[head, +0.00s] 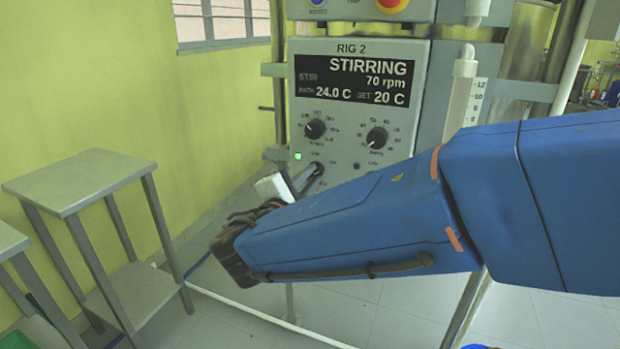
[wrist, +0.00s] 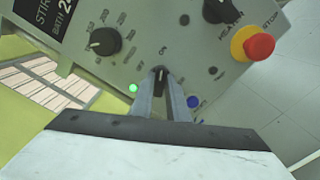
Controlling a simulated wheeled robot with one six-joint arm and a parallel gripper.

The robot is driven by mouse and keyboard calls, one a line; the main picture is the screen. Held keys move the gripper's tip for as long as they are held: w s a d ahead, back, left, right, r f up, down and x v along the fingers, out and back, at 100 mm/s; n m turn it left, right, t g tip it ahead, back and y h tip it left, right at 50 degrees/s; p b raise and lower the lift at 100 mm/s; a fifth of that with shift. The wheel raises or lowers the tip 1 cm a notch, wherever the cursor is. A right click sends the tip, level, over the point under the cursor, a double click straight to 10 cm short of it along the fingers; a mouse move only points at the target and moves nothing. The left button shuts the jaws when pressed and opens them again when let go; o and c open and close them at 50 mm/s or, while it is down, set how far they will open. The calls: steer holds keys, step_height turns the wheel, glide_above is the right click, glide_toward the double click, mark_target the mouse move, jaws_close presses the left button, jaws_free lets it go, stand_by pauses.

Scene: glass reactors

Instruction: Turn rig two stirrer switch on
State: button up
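The RIG 2 control panel (head: 412,52) faces me, its display (head: 353,82) reading STIRRING, 70 rpm, bath 24.0 C, set 20 C. The small black stirrer switch (wrist: 161,79) is low on the panel, with its pale pointer line roughly upright in the wrist view. A green lamp (head: 298,156) beside it is lit, and this lamp (wrist: 133,88) also shows in the wrist view. My gripper (wrist: 162,84) has its two grey fingertips on either side of the switch, apparently pinching it. In the head view my arm hides the lower part of the panel.
A round dial (wrist: 105,41), a blue button (wrist: 194,101) and a red stop button on a yellow collar (wrist: 258,47) are close to the fingers. A grey side table (head: 82,175) stands at the left.

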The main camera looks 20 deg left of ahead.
steer(key=o, duration=0.4)
steer(key=shift+c, duration=0.2)
steer(key=shift+s, duration=0.1)
steer(key=s+a, duration=0.1)
steer(key=s, duration=1.6)
steer(key=shift+a, duration=0.15)
